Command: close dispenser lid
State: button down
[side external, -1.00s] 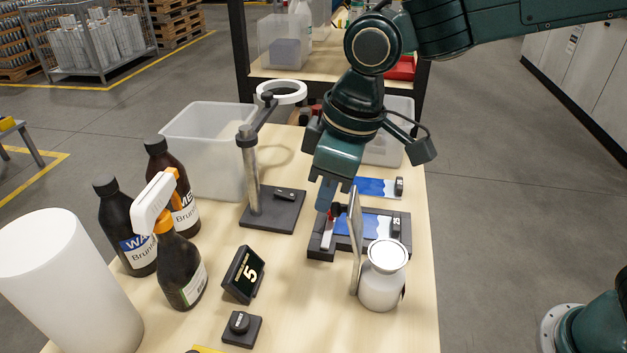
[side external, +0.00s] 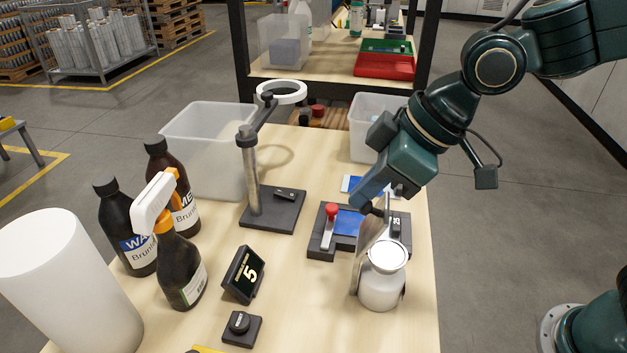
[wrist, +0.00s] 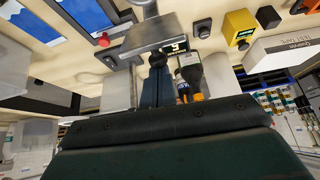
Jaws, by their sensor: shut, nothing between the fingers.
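The dispenser (side external: 381,288) is a squat white jar with a pale round top, near the right edge of the table in the side view. Its flat grey lid (side external: 371,240) stands up on the left side of the jar and leans right. My gripper (side external: 377,209) is shut and empty, with its tips at the upper edge of the lid. I cannot tell whether they touch it. In the wrist view, a grey metal plate (wrist: 158,36), which looks like the lid, lies just beyond my fingers (wrist: 158,80).
A black fixture (side external: 325,246) with a red knob (side external: 332,210) and blue sheet sits just behind the jar. A stand with a ring lamp (side external: 283,92), a number display (side external: 243,275) and several brown bottles (side external: 180,272) are to the left.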

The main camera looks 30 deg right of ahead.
jog(key=shift+s+d+f, duration=0.15)
jog(key=shift+s+d, duration=0.75)
jog(key=s+d+f, duration=0.2)
jog(key=s+d, duration=0.1)
jog(key=shift+s+d+f, duration=0.25)
jog(key=shift+f, duration=0.25)
jog(key=shift+s+d+f, duration=0.25)
jog(key=shift+f, duration=0.2)
jog(key=shift+s+d+f, duration=0.1)
jog(key=shift+f, duration=0.1)
jog(key=shift+r, duration=0.1)
jog(key=shift+r, duration=0.85)
jog(key=shift+r, duration=0.15)
